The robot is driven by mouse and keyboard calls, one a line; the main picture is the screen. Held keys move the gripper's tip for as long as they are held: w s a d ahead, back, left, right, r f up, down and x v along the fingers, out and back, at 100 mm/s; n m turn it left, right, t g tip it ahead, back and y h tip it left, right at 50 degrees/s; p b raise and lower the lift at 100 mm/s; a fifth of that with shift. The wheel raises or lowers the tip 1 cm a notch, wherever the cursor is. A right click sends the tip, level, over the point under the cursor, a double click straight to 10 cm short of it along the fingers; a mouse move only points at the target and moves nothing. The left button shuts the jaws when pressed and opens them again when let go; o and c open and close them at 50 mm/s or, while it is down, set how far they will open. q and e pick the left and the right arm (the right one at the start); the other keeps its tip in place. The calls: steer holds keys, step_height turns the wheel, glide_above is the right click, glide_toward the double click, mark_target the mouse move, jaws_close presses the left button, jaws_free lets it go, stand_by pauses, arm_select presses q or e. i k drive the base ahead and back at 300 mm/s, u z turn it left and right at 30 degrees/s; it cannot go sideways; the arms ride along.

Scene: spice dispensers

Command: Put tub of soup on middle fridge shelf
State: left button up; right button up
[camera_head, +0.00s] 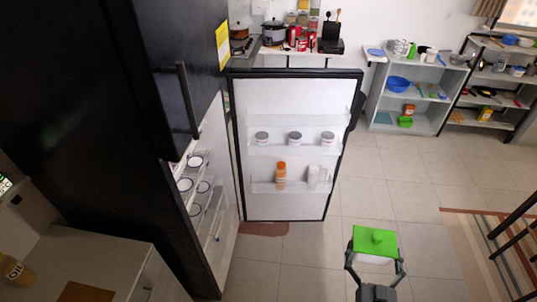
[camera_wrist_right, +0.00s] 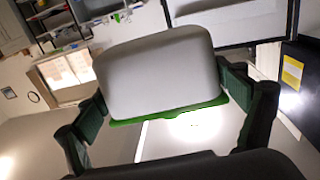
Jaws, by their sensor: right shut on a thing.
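The tub of soup (camera_head: 374,242) has a green lid and a pale body. My right gripper (camera_head: 375,268) is shut on its sides and holds it up over the floor, at the lower right of the head view. In the right wrist view the pale tub (camera_wrist_right: 158,75) fills the middle, with its green lid edge below, between the fingers of my right gripper (camera_wrist_right: 165,105). The black fridge (camera_head: 130,100) stands at the left, and its lower door (camera_head: 295,100) is open. Shelves with several white bowls (camera_head: 195,162) show inside, partly hidden by the fridge side. My left gripper is not in view.
The open door's racks hold white tubs (camera_head: 295,138) and an orange bottle (camera_head: 281,174). A counter (camera_head: 85,250) with an oil bottle (camera_head: 15,270) is at the lower left. Shelf units (camera_head: 405,95) stand at the back right. The floor (camera_head: 395,180) between door and shelf units is clear.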

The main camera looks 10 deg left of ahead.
mark_target(179, 183)
steer(key=i, duration=1.35)
steer(key=u, duration=2.5)
